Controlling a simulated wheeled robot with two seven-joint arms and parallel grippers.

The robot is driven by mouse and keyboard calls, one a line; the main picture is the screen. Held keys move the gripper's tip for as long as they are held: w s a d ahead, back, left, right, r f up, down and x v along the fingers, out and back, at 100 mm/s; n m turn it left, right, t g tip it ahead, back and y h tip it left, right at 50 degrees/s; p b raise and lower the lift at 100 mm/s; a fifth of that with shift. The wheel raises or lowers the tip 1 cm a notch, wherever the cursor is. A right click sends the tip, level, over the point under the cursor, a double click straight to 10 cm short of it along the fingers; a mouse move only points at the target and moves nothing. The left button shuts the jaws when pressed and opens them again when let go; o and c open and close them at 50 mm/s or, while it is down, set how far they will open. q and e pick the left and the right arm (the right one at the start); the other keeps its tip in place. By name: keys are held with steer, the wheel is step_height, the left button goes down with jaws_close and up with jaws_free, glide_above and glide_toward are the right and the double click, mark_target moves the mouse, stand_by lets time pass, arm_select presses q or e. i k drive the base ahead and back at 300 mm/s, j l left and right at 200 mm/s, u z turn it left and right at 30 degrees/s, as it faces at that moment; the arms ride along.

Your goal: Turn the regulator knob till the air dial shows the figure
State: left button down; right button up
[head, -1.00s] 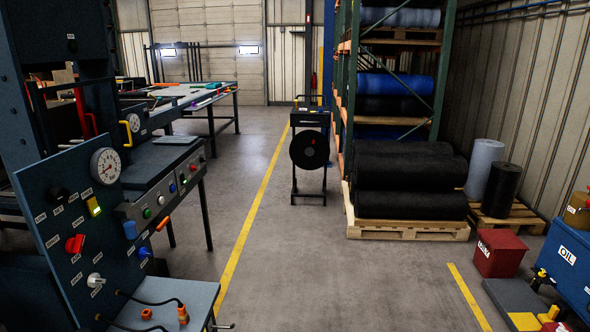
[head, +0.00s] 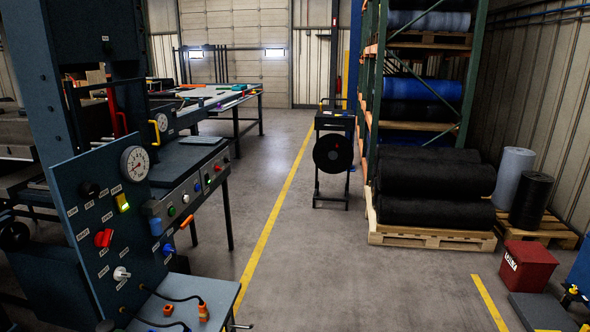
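The dark blue control panel (head: 75,208) stands at the left in the head view. A round white dial (head: 134,163) sits at its top right corner; its figures are too small to read. The panel carries a black knob (head: 90,188), a red knob (head: 103,238), a silver knob (head: 121,273), a blue knob (head: 167,248) and a lit yellow-green switch (head: 122,203). The labels are too small to read, so I cannot tell which knob is the regulator. Neither of my grippers is in view.
A small grey-blue shelf (head: 218,292) with cables and orange fittings juts out below the panel. A press bench with buttons (head: 185,200) stands behind it. A reel stand (head: 333,153) and a pallet (head: 430,238) of black rolls stand farther right. The floor between is clear.

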mark_target(87, 190)
steer(key=u, duration=1.3)
